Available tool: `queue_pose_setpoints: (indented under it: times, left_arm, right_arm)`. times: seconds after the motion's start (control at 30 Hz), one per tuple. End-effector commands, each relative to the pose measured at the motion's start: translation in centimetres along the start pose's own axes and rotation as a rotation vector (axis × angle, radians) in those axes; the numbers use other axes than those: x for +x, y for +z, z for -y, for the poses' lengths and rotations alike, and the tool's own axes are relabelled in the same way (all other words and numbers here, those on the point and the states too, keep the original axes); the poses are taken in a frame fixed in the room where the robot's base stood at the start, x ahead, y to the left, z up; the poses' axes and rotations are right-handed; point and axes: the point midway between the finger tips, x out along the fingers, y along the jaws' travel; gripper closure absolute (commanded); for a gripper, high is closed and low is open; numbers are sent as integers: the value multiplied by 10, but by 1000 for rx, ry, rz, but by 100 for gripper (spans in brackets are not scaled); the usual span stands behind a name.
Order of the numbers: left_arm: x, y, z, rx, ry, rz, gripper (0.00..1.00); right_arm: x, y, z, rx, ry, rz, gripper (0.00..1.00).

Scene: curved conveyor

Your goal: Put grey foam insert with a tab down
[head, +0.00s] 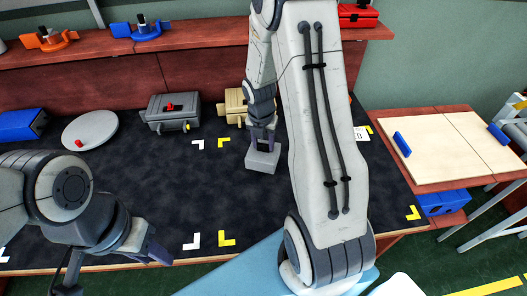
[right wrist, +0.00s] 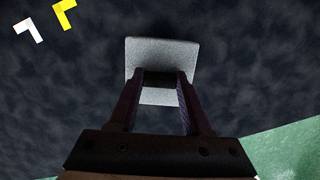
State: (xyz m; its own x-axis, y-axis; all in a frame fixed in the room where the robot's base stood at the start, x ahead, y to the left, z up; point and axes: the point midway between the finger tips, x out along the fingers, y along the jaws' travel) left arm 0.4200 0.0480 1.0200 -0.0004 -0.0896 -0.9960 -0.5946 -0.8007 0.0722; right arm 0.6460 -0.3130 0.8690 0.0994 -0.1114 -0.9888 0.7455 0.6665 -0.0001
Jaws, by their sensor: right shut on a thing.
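The grey foam insert (head: 262,161) is a pale block at the middle of the dark mat in the head view. My right gripper (head: 263,136) points down and is shut on it from above. In the right wrist view the insert (right wrist: 162,50) sits at the tips of the two fingers (right wrist: 160,84), with its narrower part between them. I cannot tell whether its underside touches the mat. My left gripper (head: 157,254) is at the mat's front left, away from the insert; its finger gap is not clear.
Yellow and white corner marks (head: 224,142) lie left of the insert, with more (head: 227,238) near the front edge. Grey (head: 172,112) and tan (head: 234,105) toolboxes and a round grey plate (head: 90,130) stand behind. The mat's middle left is clear.

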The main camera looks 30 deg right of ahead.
Motion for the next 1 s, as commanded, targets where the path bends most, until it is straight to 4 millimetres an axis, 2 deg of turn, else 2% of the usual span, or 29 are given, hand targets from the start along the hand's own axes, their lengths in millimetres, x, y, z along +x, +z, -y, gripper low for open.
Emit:
queue_pose_setpoints:
  times: [0.33, 0.7, 0.73, 0.8, 1.0]
  left_arm:
    - [11, 0, 1, 0, 0, 0, 62]
    - [11, 0, 1, 0, 0, 0, 62]
    - [11, 0, 1, 0, 0, 0, 62]
    - [10, 0, 1, 0, 0, 0, 62]
    - [10, 0, 1, 0, 0, 0, 62]
  right_arm:
    - [41, -5, 1, 1, -1, -2, 100]
    - [44, -5, 0, 2, 0, 0, 100]
    - [43, -5, 0, 2, 0, 1, 44]
    - [43, -5, 0, 2, 0, 1, 21]
    - [43, -5, 0, 2, 0, 1, 21]
